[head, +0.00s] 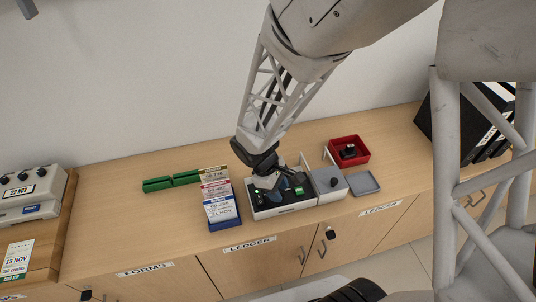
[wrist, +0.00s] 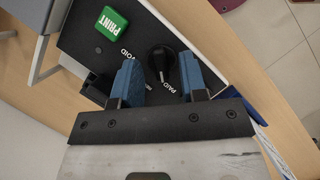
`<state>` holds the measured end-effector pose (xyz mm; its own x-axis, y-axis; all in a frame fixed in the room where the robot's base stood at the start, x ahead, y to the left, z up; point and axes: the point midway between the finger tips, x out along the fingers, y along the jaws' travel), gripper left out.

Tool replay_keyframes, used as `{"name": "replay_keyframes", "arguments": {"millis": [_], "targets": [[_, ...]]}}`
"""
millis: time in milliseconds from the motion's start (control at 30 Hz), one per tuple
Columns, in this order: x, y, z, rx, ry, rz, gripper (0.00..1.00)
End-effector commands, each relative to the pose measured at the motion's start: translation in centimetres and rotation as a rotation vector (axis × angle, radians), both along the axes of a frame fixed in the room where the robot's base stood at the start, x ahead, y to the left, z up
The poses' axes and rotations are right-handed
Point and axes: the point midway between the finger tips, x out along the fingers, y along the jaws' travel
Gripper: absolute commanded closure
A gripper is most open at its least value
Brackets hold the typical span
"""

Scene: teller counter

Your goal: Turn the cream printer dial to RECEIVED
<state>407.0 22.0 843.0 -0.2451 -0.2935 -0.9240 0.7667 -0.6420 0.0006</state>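The printer (head: 284,209) has a pale body and a dark top panel, and stands on the counter in the head view. In the wrist view its dark panel (wrist: 85,37) carries a black dial (wrist: 161,58) and a green PRINT button (wrist: 111,22). The dial's narrow end points down the picture, near the PAID label. In the head view, my gripper (head: 279,188) covers much of the panel.
A red tray (head: 363,143) and grey tray (head: 363,183) lie beyond. Black binders (head: 470,125) stand far right.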

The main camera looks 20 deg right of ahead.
Motion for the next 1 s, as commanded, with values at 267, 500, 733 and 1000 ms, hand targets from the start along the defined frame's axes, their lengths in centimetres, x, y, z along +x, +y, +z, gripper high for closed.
{"name": "replay_keyframes", "arguments": {"millis": [267,500,733,1000], "targets": [[-0.23,-0.23,-0.73,0.0,0.0,-0.001,0.61],[-0.23,-0.22,-0.71,0.0,0.0,-0.001,0.71],[-0.23,-0.23,-0.72,0.0,0.001,-0.001,1.0],[-0.26,-0.26,-0.77,0.0,0.001,-0.008,1.0]]}}
